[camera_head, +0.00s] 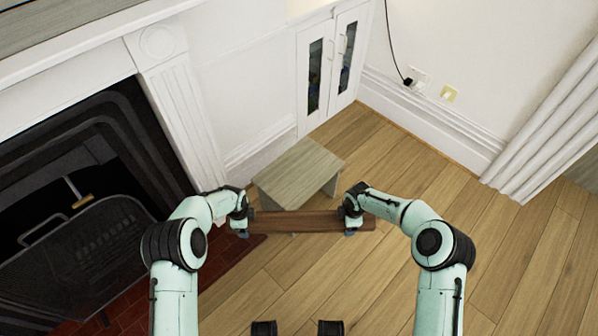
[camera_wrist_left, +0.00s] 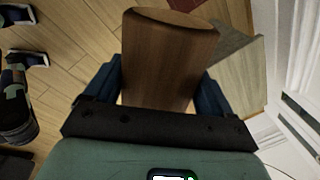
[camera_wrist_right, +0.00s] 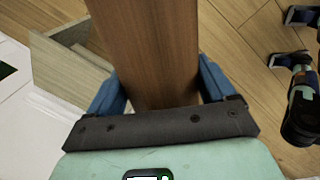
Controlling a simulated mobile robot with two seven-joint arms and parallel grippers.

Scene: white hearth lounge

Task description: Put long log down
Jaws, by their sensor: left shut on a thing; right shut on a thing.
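The long log (camera_head: 298,221) is a brown wooden piece held level between my two grippers in the head view. My left gripper (camera_head: 240,222) is shut on it near its left end. My right gripper (camera_head: 350,222) is shut on it near its right end. In the left wrist view the log (camera_wrist_left: 165,60) passes between the blue fingers, its cut end showing. In the right wrist view the log (camera_wrist_right: 150,50) runs between the fingers and out of the top of the picture. The log partly covers the near edge of a small wooden table, seen from above.
The small table (camera_head: 298,172) stands just beyond the log, its top bare. A fireplace (camera_head: 75,190) with a dark screen and red brick hearth (camera_head: 225,262) is at the left. White cabinet doors (camera_head: 333,62) are behind. Wood floor (camera_head: 520,250) is clear at the right.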

